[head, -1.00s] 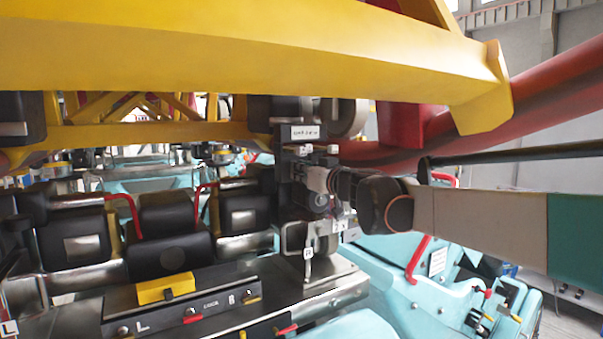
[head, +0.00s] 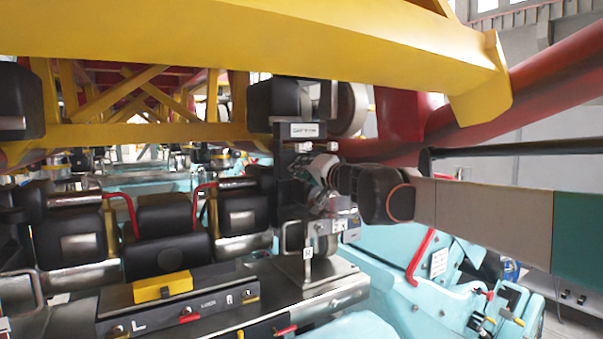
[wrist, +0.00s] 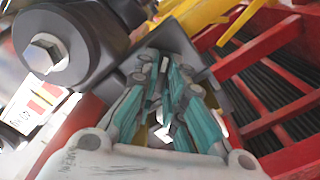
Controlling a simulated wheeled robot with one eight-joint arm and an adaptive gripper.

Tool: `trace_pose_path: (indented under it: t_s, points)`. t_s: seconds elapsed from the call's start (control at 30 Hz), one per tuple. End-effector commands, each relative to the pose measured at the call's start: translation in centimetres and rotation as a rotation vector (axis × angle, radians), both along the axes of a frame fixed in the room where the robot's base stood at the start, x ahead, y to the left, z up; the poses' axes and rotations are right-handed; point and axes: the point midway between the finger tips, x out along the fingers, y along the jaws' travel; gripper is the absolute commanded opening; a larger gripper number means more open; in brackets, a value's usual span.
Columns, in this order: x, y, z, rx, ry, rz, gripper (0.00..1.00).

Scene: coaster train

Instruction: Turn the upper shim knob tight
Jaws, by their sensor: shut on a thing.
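In the head view my gripper (head: 318,168) is at the dark upright bracket (head: 289,187), below a white label plate (head: 304,130). In the wrist view its teal fingers (wrist: 163,68) are closed together, with their tips against a dark grey bracket part (wrist: 178,38). They grip something small there. The upper shim knob cannot be made out; the fingers appear to cover it. Two small pale blocks show under the label, one on the left (head: 304,150) and one on the right (head: 332,147); I cannot tell whether either is a knob.
A yellow beam (head: 240,55) crosses overhead, and a red rail (head: 555,85) runs behind my arm. A black roller with a hex bolt (wrist: 47,52) is close beside my gripper in the wrist view. A bench with a yellow block (head: 163,286) and red-tipped levers lies below.

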Motion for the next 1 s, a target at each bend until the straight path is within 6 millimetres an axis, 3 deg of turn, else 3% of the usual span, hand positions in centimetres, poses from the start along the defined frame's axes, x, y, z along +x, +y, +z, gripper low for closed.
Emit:
trace_pose_path:
  t_s: [0.6, 1.0]
  points:
    - [0.08, -0.14, -0.25, 0.442, 0.298, -0.001, 0.00]
    - [0.08, -0.13, -0.30, 0.574, 0.387, -0.001, 0.00]
